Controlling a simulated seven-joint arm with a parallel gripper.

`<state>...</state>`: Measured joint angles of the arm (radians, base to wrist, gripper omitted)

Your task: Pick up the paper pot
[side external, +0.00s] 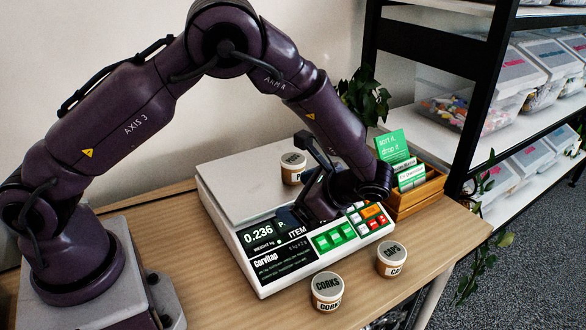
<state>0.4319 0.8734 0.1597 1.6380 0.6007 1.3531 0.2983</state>
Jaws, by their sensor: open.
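A small pot (291,168) with a pale lid and an orange-brown band stands upright on the scale's weighing plate. Its label is too small to read for certain, so I cannot confirm that it is the paper pot. My gripper (307,164) is open, low over the scale, just right of and in front of this pot. Its dark fingers overlap the pot's right edge in the picture. I cannot tell whether they touch it. Two similar pots, labelled CORKS (327,293) and CAPS (391,261), stand on the table in front of the scale.
The white scale (222,197) reads 0.236 and has green, red and orange keys below my wrist. A wooden box (424,193) of green cards stands close right of my wrist. A plant (364,100) is behind. Shelves with tubs (470,106) stand at right.

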